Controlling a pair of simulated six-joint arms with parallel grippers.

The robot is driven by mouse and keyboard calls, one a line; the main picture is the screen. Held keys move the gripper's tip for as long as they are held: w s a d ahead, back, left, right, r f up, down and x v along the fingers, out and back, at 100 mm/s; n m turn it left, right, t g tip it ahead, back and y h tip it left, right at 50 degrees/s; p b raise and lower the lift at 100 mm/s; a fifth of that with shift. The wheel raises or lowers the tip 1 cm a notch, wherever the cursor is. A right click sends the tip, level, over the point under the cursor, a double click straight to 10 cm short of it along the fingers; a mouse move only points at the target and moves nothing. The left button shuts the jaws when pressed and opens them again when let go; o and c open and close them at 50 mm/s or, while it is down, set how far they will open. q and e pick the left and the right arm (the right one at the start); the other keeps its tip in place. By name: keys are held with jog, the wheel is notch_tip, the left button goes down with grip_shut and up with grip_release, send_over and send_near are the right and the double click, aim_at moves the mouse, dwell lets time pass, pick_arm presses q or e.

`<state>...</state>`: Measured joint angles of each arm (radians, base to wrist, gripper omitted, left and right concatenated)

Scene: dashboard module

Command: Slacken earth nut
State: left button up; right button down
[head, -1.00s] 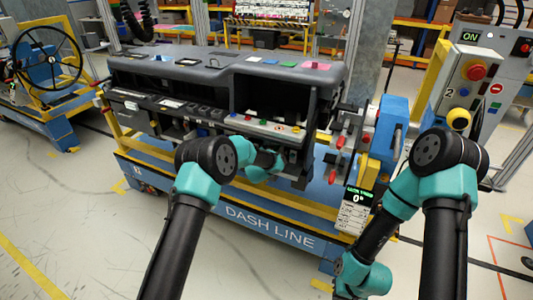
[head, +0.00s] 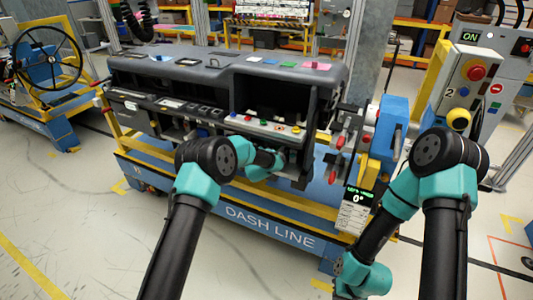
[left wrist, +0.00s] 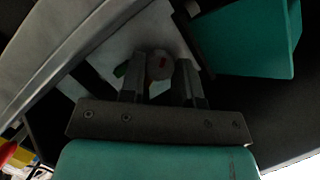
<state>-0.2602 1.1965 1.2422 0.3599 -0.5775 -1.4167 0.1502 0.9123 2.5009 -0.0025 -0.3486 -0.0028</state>
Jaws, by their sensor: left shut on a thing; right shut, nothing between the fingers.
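In the head view my left wrist reaches under the dashboard module (head: 215,68), and the fingers are hidden there. My right gripper (head: 339,266) hangs low by the front right of the cart, apart from the module. It is shut and empty, and its fingertips are hard to make out.
A small display (head: 359,194) reads 0° at the cart's right end. A blue clamp unit with red handles (head: 393,125) stands right of the module. The blue cart (head: 270,226) is below it. A control box (head: 473,80) stands at the right. The floor at the front left is clear.

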pick_arm(q)
jog(key=shift+n+g+h, duration=0.3)
jog(key=shift+n+h, duration=0.1)
jog(key=shift+n, duration=0.4)
jog(key=o, duration=0.7)
jog(key=shift+c, duration=0.2)
jog(key=shift+a, duration=0.1)
jog(key=v, duration=1.7)
jog(key=shift+s, duration=0.2)
jog(key=shift+r, duration=0.1)
